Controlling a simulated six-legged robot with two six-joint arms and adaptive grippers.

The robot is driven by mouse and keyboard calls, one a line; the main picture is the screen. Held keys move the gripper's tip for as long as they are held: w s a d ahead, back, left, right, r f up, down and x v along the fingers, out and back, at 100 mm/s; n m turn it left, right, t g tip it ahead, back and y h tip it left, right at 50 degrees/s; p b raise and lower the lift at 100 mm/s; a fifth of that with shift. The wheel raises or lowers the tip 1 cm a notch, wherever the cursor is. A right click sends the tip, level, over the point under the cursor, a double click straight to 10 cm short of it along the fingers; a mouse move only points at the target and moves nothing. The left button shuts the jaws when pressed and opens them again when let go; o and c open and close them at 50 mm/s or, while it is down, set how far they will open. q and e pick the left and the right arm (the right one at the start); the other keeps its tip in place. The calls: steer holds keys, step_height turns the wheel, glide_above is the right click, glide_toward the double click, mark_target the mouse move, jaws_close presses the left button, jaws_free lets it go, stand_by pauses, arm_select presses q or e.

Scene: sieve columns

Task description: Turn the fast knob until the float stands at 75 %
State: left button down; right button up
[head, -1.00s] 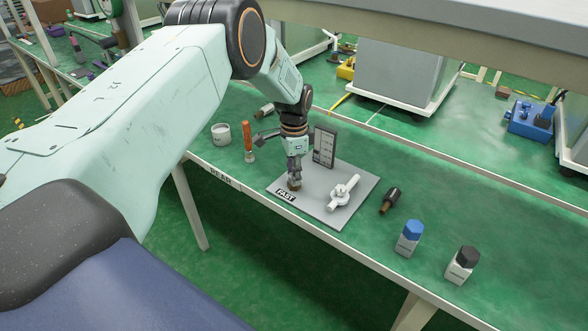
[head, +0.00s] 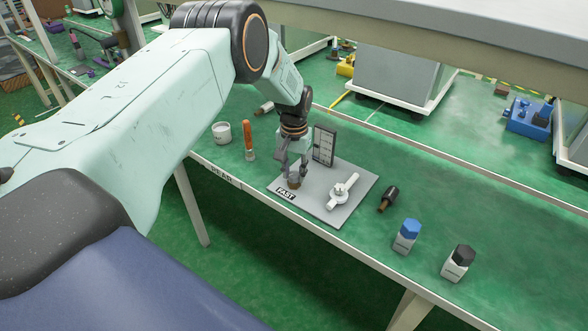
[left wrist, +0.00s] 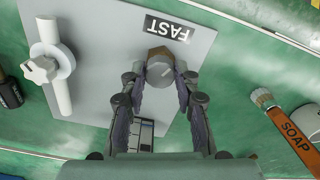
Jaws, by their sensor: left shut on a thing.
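The fast knob (head: 294,182), brown with a grey top, sits on a grey panel (head: 333,212) beside the black FAST label (head: 286,193). It also shows in the left wrist view (left wrist: 160,68) below the upside-down FAST label. My left gripper (head: 294,176) points down at the knob, and its fingers (left wrist: 160,85) are shut on it from both sides. The upright gauge board (head: 324,146) stands at the back of the panel. The float is too small to make out. My right gripper is not in view.
A white valve (head: 341,190) is on the panel's right side. A brush (head: 249,141) and a white cup (head: 222,133) are left.

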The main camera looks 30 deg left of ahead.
arm_select(q)
steer(key=n, duration=0.3)
steer(key=shift+n, duration=0.4)
steer(key=n+p, duration=0.1)
steer(key=n, duration=0.2)
steer(key=shift+n, duration=0.3)
steer(key=n, duration=0.6)
steer(key=shift+w+n+p, duration=0.1)
steer(key=shift+n+p, duration=0.2)
steer(key=shift+n, duration=0.3)
steer(key=c, duration=1)
jaws_free()
steer(key=shift+d, duration=0.1)
